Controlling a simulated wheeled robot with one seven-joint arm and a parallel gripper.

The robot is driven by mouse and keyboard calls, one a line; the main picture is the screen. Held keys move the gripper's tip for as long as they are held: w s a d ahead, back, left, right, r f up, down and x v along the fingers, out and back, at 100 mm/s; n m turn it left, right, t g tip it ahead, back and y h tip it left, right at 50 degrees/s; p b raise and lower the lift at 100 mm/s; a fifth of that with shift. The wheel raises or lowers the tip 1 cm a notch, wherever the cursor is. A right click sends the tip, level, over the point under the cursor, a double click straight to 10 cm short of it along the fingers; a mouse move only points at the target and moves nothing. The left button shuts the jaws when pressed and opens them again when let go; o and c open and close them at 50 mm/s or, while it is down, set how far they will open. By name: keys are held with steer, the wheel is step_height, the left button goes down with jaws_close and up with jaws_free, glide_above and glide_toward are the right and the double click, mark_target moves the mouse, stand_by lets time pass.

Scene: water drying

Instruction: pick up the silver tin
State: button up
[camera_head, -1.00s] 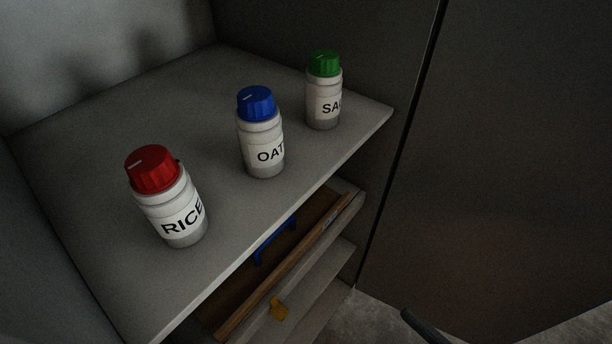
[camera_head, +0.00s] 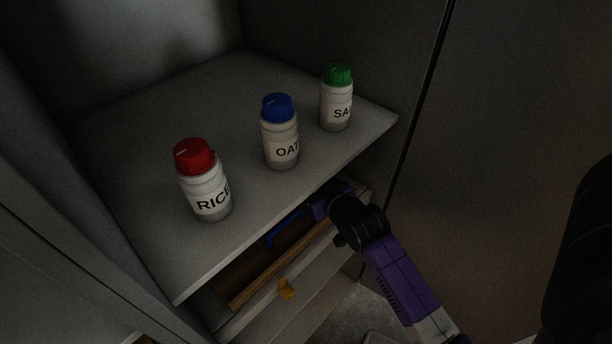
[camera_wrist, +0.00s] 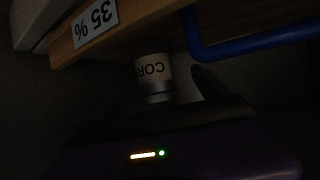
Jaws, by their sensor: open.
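In the camera_wrist view, a small cylindrical container (camera_wrist: 156,78) with a pale label reading "COR…" upside down has a silvery band. It appears to be the silver tin, but the dim light leaves this uncertain. My gripper (camera_wrist: 161,82) is open, with a dark finger to the right of the container; the other finger is lost in shadow. I cannot tell whether either touches it. In the camera_head view, my purple arm reaches to the drawer below the shelf edge, and the container is hidden there.
Jars with red (camera_head: 205,183), blue (camera_head: 280,133) and green (camera_head: 337,98) lids stand on the grey shelf (camera_head: 160,130). A "35 %" label (camera_wrist: 95,22) is near the container in the camera_wrist view.

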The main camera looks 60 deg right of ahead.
steer(key=shift+w+d+f, duration=0.15)
steer(key=shift+w+d, duration=0.15)
steer(key=shift+d, duration=0.45)
steer(key=shift+x, duration=0.9)
steer(key=shift+r+p+x, duration=0.15)
steer(key=shift+p+x, duration=0.1)
steer(key=shift+x, duration=1.2)
steer(key=shift+r+p+x, duration=0.15)
steer(key=shift+p+x, duration=0.1)
steer(key=shift+x, duration=1.2)
steer(key=shift+w+d+r, duration=0.1)
jaws_close()
